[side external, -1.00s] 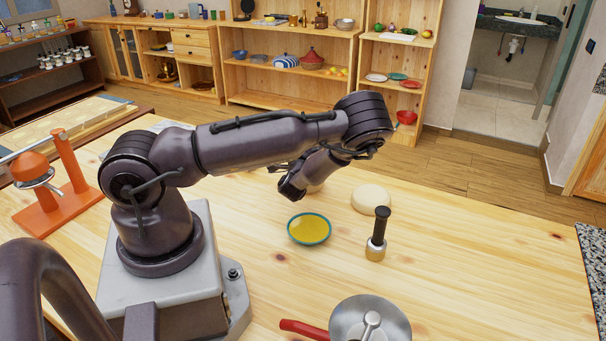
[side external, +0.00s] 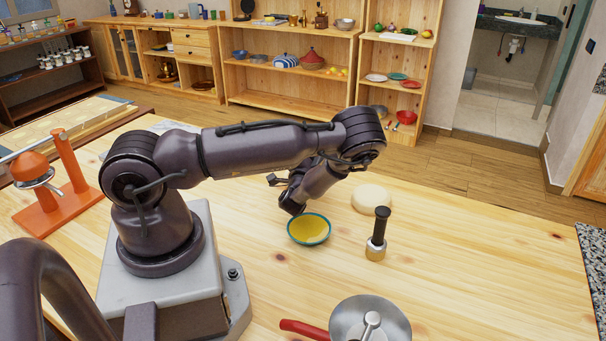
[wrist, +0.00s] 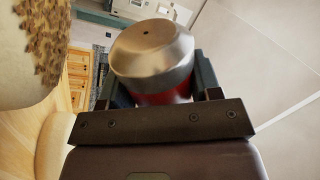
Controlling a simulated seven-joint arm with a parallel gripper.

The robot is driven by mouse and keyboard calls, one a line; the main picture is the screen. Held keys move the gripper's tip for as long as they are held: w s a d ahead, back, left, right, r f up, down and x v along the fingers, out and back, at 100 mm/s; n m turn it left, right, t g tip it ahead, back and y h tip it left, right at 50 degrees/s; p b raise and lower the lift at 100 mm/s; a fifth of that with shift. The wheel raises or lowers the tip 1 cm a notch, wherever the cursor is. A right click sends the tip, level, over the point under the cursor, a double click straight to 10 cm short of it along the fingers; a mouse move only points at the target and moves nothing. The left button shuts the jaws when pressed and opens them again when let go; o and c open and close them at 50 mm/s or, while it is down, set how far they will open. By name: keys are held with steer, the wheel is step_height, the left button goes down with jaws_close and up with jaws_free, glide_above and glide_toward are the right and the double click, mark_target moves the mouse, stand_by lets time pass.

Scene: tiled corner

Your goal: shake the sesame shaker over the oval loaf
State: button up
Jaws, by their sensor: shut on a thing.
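The sesame shaker (wrist: 155,58) has a domed metal cap with a small dark hole and a red body. My gripper (wrist: 158,88) is shut around its red body, seen in the wrist view. The oval loaf (wrist: 25,55) shows at the upper left of that view, cut off by the edge, with brown seeds on part of its pale surface. The shaker's cap is beside it in the picture, apart from it. In the side external view my wrist is low behind the bowl; the shaker and the oval loaf cannot be made out there.
A red-handled pan (side external: 370,322) is at the front. The table's right side is clear.

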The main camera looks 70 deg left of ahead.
steer(key=shift+r, duration=2.05)
